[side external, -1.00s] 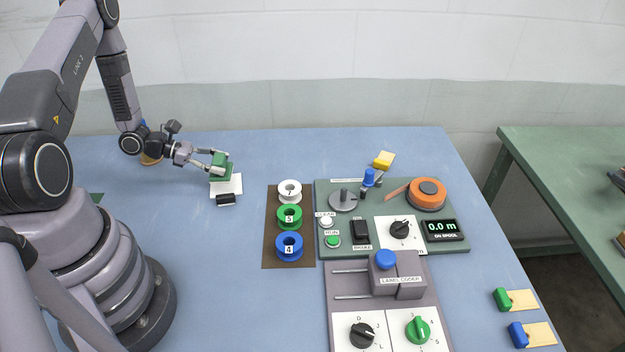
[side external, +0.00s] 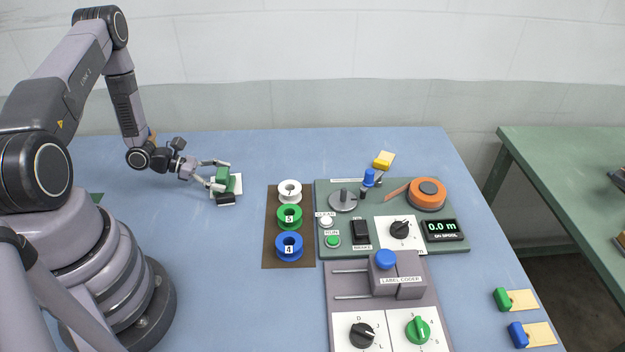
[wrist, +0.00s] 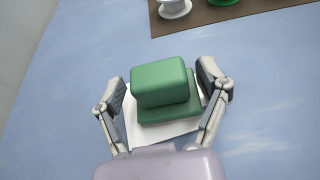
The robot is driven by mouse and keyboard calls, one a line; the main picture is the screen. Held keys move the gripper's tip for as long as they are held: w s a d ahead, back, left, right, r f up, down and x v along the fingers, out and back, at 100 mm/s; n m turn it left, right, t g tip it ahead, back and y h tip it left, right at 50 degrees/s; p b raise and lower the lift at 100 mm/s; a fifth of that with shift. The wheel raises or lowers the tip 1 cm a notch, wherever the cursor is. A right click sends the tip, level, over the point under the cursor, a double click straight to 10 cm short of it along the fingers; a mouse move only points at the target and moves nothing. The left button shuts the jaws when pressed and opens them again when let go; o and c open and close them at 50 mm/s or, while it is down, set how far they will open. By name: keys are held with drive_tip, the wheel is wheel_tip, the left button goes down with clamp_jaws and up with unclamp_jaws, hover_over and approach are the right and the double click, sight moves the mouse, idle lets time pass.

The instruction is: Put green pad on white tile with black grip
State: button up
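The green pad (side external: 222,178), a green base with a raised block on top, sits on the white tile (side external: 238,181). In the wrist view the pad (wrist: 160,84) covers much of the tile (wrist: 134,132), and white shows along the tile's near and left edges; the black grip is not visible there. My gripper (side external: 217,174) is open, with one finger on each side of the pad's block. In the wrist view gaps show between the fingers (wrist: 162,88) and the block.
A brown strip with white (side external: 290,190), green (side external: 289,216) and blue (side external: 289,245) spools lies to the right. Beyond it stand a green control panel (side external: 455,247) and a label coder (side external: 398,283). The blue table is clear in front of the tile.

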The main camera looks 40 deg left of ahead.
drive_tip(key=shift+r, duration=0.2)
drive_tip(key=v, duration=0.7)
drive_tip(key=d+r+m+g+y, duration=0.1)
drive_tip(key=d+r+m+g, duration=0.3)
drive_tip(key=d+r+m, duration=0.5)
drive_tip(key=d+r+m+g+y, duration=0.1)
drive_tip(key=d+r+m+g, duration=0.4)
drive_tip(key=r, duration=0.9)
drive_tip(key=s+d+r+m+t+y, duration=0.3)
drive_tip(key=s+r+m+t+y, duration=0.2)
drive_tip(key=s+r+m, duration=0.7)
drive_tip(key=shift+s+r+m+y, duration=0.35)
drive_tip(key=shift+s+m+y, duration=0.15)
drive_tip(key=shift+s+y, duration=0.55)
drive_tip(key=shift+w+d, duration=0.1)
drive_tip(key=shift+w, duration=0.05)
